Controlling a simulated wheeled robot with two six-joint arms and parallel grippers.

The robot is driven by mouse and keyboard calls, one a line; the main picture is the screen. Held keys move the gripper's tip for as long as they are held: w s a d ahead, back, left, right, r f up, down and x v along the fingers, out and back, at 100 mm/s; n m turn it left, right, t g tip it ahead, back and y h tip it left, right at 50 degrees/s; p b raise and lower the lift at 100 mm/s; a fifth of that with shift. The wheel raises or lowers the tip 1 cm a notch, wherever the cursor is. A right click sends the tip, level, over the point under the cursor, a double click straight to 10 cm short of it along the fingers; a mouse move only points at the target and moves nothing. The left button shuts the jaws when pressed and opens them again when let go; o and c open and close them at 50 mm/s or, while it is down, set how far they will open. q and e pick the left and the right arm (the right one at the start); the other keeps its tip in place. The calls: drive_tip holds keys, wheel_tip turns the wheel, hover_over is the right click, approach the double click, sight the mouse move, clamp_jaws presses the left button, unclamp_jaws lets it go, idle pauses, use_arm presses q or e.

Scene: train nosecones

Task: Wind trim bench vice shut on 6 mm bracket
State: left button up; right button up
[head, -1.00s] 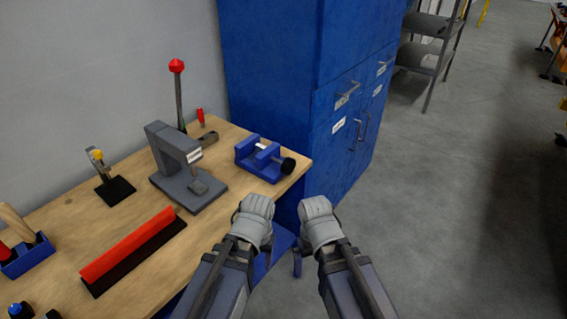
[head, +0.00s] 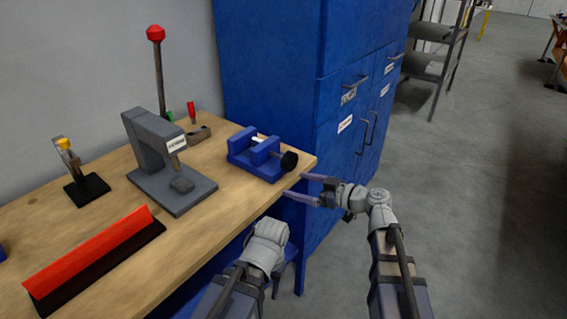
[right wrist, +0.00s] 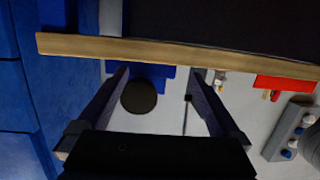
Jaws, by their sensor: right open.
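The blue bench vice (head: 255,160) sits on the bench near its right end. Its round black knob (head: 289,161) faces the right edge. A small pale piece (head: 261,139), perhaps the bracket, shows at the jaws; whether they grip it I cannot tell. My right gripper (head: 297,185) is open and empty just off the bench edge, fingers pointing left, a little below and apart from the knob. In the right wrist view the knob (right wrist: 139,96) appears between the spread fingers, nearer one of them. My left arm ends at a grey wrist in front of the bench; its fingers are mostly hidden.
A grey press (head: 160,165) with a red-topped lever stands left of the vice. A red-and-black strip (head: 95,258) and a small clamp (head: 78,175) lie further left. A blue cabinet (head: 300,90) stands close behind the vice.

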sight(284, 158)
drive_tip(key=r, duration=0.1)
drive_tip(key=w+r+t, duration=0.1)
drive_tip(key=r, duration=0.1)
drive_tip(key=w+d+r+n+t+y, duration=0.1)
drive_tip(key=shift+w+d+r, duration=0.1)
drive_tip(key=shift+r, duration=0.15)
drive_tip(key=shift+x, duration=3.95)
drive_tip(key=c, duration=1.3)
drive_tip(key=shift+m, duration=0.3)
drive_tip(key=shift+m, duration=3.1)
